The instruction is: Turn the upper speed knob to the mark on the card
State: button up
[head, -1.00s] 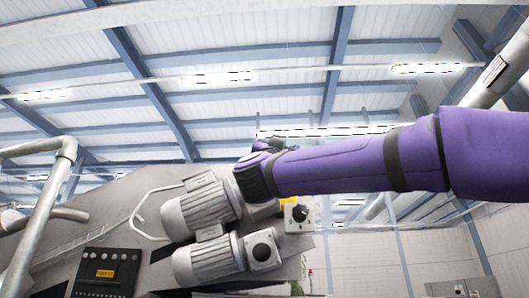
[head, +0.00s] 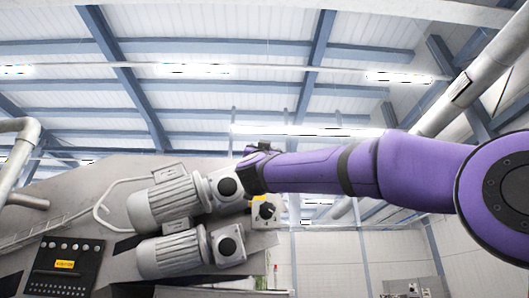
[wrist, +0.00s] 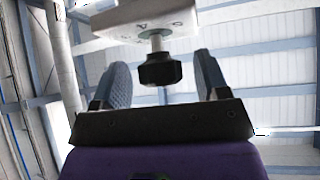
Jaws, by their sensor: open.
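A black knob (wrist: 160,70) on a short metal shaft hangs below a pale box (wrist: 140,20) with small dark marks on its face. The knob is in the gap between the fingers of my open gripper (wrist: 162,78) in the wrist view; no contact shows. In the head view a pale box (head: 257,222) with a dark knob (head: 266,210) and a yellow patch sits just below the end of my purple arm. My fingers are not clear there. I cannot make out the card or its mark, nor tell whether this knob is the upper one.
Two grey ribbed motors (head: 165,203) with pale gearboxes lie left of my arm, close to its end. A black panel (head: 66,266) with a yellow label is at the lower left. A thick pipe (head: 470,80) rises at the right.

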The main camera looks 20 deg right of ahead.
jog(key=shift+w+d+r, duration=0.2)
jog(key=shift+w+r, duration=0.2)
jog(key=c, duration=0.9)
jog(key=shift+m+h, duration=0.4)
jog(key=shift+m, duration=0.1)
jog(key=m+g+h, duration=0.2)
jog(key=m, duration=0.1)
jog(key=m+g+h, duration=0.2)
jog(key=m, duration=0.1)
jog(key=shift+m+g, duration=0.3)
jog(key=shift+g, duration=0.1)
jog(key=shift+m+g+h, duration=0.45)
jog(key=shift+m+g, duration=0.75)
jog(key=shift+m, duration=0.3)
jog(key=shift+m+g+h, duration=0.45)
jog(key=shift+m+g, duration=0.75)
jog(key=shift+m, duration=0.3)
